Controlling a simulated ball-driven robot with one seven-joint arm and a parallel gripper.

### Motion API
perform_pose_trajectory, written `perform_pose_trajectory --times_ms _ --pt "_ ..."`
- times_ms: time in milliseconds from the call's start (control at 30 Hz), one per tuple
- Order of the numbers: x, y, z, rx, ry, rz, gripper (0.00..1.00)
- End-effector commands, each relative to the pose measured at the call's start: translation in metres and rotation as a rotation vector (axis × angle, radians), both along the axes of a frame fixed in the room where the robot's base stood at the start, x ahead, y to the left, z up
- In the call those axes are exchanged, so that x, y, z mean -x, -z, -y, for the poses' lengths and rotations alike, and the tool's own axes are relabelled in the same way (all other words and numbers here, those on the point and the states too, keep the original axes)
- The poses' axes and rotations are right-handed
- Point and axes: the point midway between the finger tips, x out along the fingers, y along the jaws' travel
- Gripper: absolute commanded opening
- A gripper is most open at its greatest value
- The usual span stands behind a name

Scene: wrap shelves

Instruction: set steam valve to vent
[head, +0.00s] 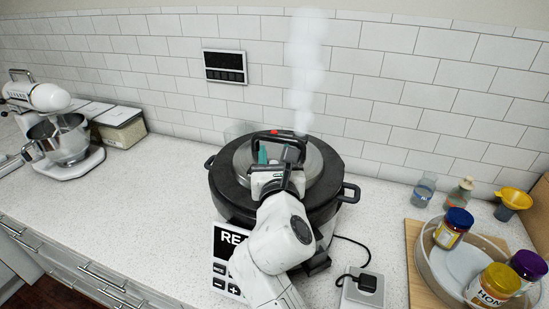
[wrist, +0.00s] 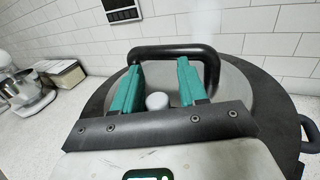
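A dark pressure cooker (head: 228,200) with a grey lid stands on the counter, with a black arched handle (head: 278,134) across the lid. The lid handle also shows in the wrist view (wrist: 172,50). My gripper (head: 275,152) is over the lid. In the wrist view my gripper (wrist: 160,80) is open, its green fingers apart. A small grey knob (wrist: 157,101) on the lid appears between the fingers; contact cannot be told. It may be the steam valve, whose setting I cannot read. White steam (head: 305,60) rises above the lid. My arm hides part of the cooker.
A panel (head: 226,240) with buttons shows at the cooker's front. A cord runs to a small box (head: 364,289) at right. A tray (head: 430,262) with several jars stands on a board farther right. A stand mixer (head: 60,140) is at left. Counter left of the cooker is clear.

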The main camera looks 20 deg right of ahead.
Motion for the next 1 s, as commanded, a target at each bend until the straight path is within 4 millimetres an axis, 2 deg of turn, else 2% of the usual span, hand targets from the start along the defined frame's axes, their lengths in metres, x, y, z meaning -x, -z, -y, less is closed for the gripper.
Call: perform_pose_trajectory --times_ms 367,467,800,1000 --pt "0.004 0.006 -0.002 0.0 -0.002 -0.01 0.49" --pt "0.014 0.007 -0.004 0.0 -0.003 -0.011 0.49" --pt "0.076 0.007 -0.019 -0.001 -0.003 -0.009 0.49" --pt "0.099 0.006 -0.024 0.0 -0.002 -0.008 0.49"
